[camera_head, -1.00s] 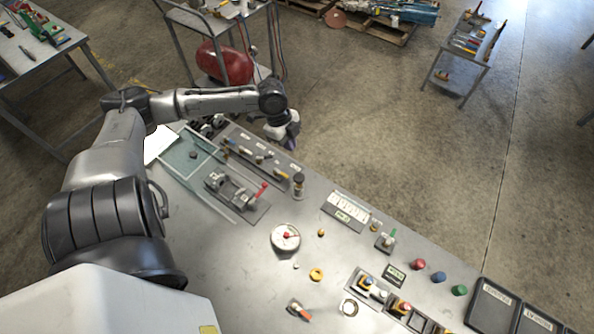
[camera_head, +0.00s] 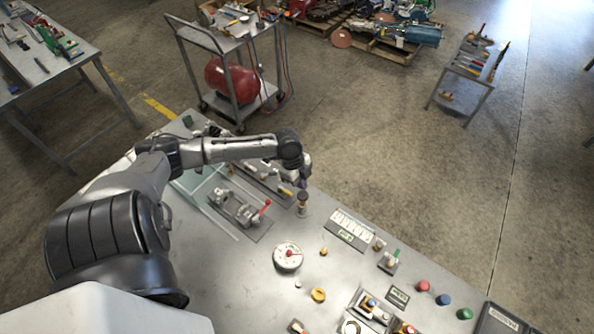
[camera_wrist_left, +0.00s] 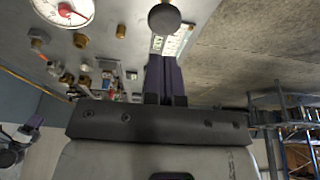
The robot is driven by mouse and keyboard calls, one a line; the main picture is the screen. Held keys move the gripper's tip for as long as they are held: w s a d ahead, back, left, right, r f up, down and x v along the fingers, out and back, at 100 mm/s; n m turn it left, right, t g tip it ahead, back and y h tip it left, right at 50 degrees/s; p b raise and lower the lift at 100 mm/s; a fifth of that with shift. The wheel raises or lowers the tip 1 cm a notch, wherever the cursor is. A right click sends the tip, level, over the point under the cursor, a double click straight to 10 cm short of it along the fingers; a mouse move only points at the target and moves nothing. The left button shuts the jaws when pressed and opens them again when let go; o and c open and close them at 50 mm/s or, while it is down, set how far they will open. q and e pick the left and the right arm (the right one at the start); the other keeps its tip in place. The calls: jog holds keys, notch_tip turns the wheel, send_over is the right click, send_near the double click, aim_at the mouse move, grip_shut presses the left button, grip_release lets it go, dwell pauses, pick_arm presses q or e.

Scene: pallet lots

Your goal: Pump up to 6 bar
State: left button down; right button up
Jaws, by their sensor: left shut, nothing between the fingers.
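A small upright post with a dark round knob, which looks like the pump handle (camera_head: 302,197), stands near the bench's far edge; its dark round top (camera_wrist_left: 164,18) also shows in the left wrist view. My left gripper (camera_head: 303,182) is shut and empty, right above the knob in the head view; whether it touches cannot be told. Its purple fingers (camera_wrist_left: 165,70) lie side by side, pointing toward the knob. The white round gauge (camera_head: 288,257) with a red centre lies nearer; in the left wrist view the gauge (camera_wrist_left: 62,10) shows a red needle, its reading too small to read. My right gripper is out of view.
A clamp fixture with a red lever (camera_head: 265,208) is left of the knob. A white label block (camera_head: 351,226) is to its right. Brass fittings and coloured buttons (camera_head: 422,286) spread along the bench. A cart with a red tank (camera_head: 229,80) stands behind.

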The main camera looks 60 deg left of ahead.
aim_at(303, 196)
pick_arm(q)
jog(key=shift+d+f, duration=0.1)
jog(key=shift+f, duration=2.2)
